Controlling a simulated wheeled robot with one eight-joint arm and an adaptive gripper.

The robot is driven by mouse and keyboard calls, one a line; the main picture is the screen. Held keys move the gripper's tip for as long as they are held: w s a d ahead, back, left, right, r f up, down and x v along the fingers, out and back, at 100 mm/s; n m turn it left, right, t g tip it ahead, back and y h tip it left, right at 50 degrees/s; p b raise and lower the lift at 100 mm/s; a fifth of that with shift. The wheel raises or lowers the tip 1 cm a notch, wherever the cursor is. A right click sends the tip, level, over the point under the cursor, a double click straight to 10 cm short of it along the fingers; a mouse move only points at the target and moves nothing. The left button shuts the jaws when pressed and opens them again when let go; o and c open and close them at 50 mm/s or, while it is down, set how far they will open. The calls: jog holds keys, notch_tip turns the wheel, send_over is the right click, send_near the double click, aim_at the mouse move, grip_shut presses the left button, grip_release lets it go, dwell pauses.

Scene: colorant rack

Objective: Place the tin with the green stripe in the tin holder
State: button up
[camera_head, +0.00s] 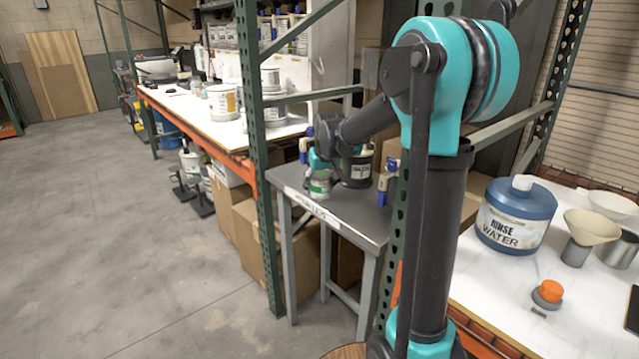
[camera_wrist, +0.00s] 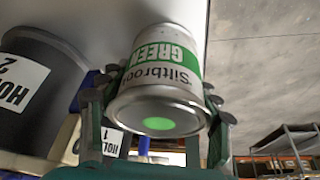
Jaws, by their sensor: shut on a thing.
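The tin with the green stripe (camera_wrist: 168,75) fills the middle of the wrist view, reading "Siltbrook GREEN" with a green dot on its end. My gripper (camera_wrist: 165,92) is shut around its sides. In the head view the tin (camera_head: 320,187) is at the left of a small grey metal table (camera_head: 345,213), with my gripper (camera_head: 316,166) at it. I cannot tell whether it touches the tabletop. A dark round holder (camera_head: 357,168) with a white label stands just right of the tin. A dark holder marked "2" (camera_wrist: 38,85) shows at the left in the wrist view.
Blue-and-cream items (camera_head: 386,184) stand on the small table beside the dark holder. A green rack post (camera_head: 262,160) rises at the table's left. A long white bench (camera_head: 220,128) with tins is behind; a rinse water jug (camera_head: 515,216) is on the right bench.

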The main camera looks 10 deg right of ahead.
jog(key=shift+f, duration=0.1)
jog(key=o, duration=1.1)
